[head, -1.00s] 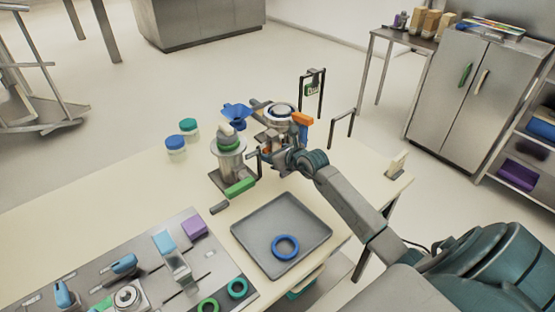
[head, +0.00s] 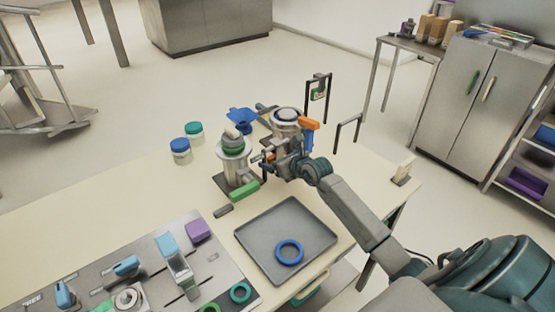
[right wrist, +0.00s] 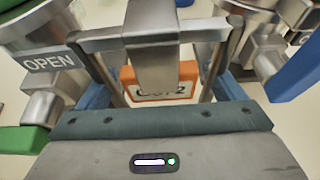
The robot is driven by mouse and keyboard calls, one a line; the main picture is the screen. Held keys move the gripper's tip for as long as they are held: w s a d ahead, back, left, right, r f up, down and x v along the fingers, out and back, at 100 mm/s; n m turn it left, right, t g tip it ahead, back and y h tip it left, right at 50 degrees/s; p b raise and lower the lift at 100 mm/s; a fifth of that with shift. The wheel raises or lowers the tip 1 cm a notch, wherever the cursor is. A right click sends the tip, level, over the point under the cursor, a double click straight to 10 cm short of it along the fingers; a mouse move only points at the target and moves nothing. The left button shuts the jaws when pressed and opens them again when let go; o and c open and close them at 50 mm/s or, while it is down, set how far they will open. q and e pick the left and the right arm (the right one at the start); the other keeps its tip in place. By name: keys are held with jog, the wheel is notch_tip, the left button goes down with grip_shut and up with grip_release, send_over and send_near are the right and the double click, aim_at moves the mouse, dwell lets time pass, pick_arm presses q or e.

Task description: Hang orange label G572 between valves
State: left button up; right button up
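The orange label (right wrist: 160,84) shows in the middle of the right wrist view, with dark characters on a pale face. A silver upright piece covers part of its writing. My right gripper (head: 271,157) is between the two steel vessels; a small orange patch shows at its tip in the head view. Grey metal parts lie on both sides of the label, but whether the fingers are shut on it is not clear. The left vessel (head: 234,172) and the rear vessel (head: 286,118) stand close by. My left gripper is out of view.
An OPEN sign (right wrist: 49,62) and a green handle (right wrist: 22,139) are at the left in the wrist view. A grey tray (head: 258,237) holding a blue ring (head: 289,252) lies in front. Two lidded jars (head: 181,151) (head: 194,132) stand left of the vessels.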

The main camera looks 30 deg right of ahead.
jog(key=shift+s, duration=0.1)
jog(key=shift+s+d+r, duration=0.1)
jog(key=shift+s, duration=0.2)
jog(key=b+v, duration=0.1)
jog(key=v, duration=0.9)
jog(key=shift+b, duration=0.4)
